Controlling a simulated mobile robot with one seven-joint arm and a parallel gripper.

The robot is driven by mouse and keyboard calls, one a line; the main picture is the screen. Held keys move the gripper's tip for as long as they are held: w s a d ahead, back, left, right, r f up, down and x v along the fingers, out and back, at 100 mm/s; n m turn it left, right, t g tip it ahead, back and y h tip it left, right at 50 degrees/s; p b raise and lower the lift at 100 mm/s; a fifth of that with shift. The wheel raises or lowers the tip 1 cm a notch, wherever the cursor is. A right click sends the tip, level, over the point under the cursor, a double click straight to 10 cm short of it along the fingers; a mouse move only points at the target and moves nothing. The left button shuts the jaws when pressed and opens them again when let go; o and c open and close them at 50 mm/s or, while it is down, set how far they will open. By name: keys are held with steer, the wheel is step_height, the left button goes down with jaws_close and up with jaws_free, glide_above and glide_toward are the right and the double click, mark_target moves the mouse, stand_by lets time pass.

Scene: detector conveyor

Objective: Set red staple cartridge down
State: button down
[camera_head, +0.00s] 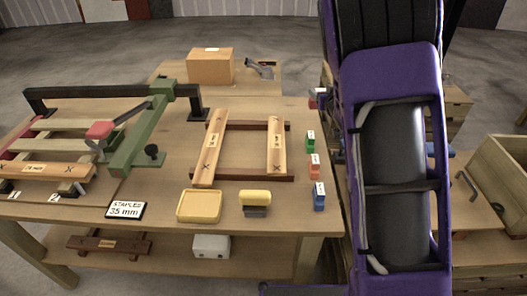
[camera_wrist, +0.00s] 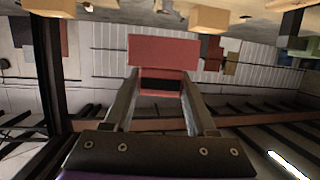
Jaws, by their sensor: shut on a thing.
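The red staple cartridge (camera_wrist: 163,51) is held at the fingertips of my gripper (camera_wrist: 162,84) in the wrist view. The two dark fingers are closed against its sides. My arm hides most of the gripper there. It cannot be told whether the cartridge touches any surface.
Green (camera_head: 310,143), orange (camera_head: 314,166) and blue (camera_head: 319,198) labelled cartridges stand in a row along the right side of the wooden table (camera_head: 260,220). A yellow tray (camera_head: 199,219) and a yellow-topped block (camera_head: 255,197) are near the front. A cardboard box (camera_head: 210,67) stands behind.

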steer(key=w+f+n+g+y+b, duration=0.2)
steer(key=w+n+y+b, duration=0.15)
steer(key=w, duration=0.65)
steer(key=w+f+n+y+b, duration=0.1)
steer(key=f, duration=0.3)
steer(key=w+f+n+g+y, duration=0.1)
steer(key=f+n+y, duration=0.1)
steer(key=f, duration=0.2)
steer(key=a+f+n+g+y+b, duration=0.1)
steer(key=f+y, duration=0.1)
steer(key=f, duration=0.2)
steer(key=shift+w+f+b, duration=0.3)
steer(key=shift+w+f, duration=0.05)
steer(key=shift+w, duration=0.05)
steer(key=shift+f+b, duration=0.4)
steer(key=shift+f, duration=1.9)
steer(key=c, duration=0.5)
jaws_free()
steer(key=p+v, duration=0.1)
steer(key=v, duration=1.1)
steer(key=shift+p, duration=0.3)
